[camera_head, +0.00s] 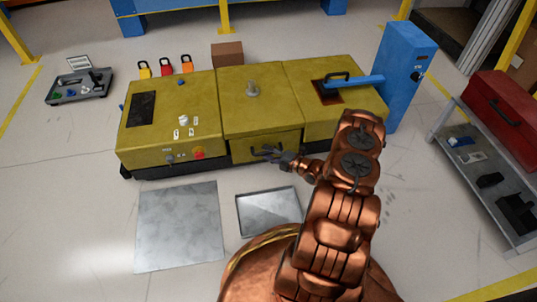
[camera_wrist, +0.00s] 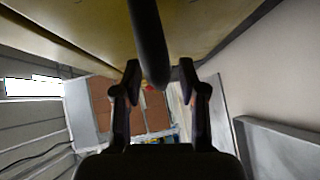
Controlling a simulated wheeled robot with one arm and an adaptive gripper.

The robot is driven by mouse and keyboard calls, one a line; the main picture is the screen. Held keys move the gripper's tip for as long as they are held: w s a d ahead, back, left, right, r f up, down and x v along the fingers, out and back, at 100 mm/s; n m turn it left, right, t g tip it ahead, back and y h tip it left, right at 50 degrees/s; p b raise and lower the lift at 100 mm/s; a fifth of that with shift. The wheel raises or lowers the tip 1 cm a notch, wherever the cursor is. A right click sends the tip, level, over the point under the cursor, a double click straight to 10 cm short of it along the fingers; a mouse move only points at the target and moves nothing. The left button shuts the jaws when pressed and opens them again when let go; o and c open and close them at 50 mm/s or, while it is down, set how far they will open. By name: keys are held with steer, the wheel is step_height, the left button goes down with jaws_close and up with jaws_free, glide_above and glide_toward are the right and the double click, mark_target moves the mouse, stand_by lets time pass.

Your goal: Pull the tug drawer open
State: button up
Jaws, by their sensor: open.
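The tug drawer (camera_head: 262,147) is the yellow front panel in the middle of the yellow module, below the lid with the grey knob. It looks shut. Its dark bar handle (camera_head: 259,153) shows just left of my gripper. My gripper (camera_head: 274,154) is in front of the drawer, reaching in from the right. In the wrist view my gripper (camera_wrist: 157,75) is open. The dark handle (camera_wrist: 149,40) runs down from the top between the two fingertips. I cannot tell whether either finger touches it.
A metal tray (camera_head: 268,230) and a flat grey plate (camera_head: 150,230) lie on the floor before the module. A blue cabinet (camera_head: 405,65) stands at its right end. A grey cart (camera_head: 480,190) with a red toolbox (camera_head: 503,115) is farther right.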

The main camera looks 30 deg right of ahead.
jaws_close()
stand_by(0.3)
stand_by(0.4)
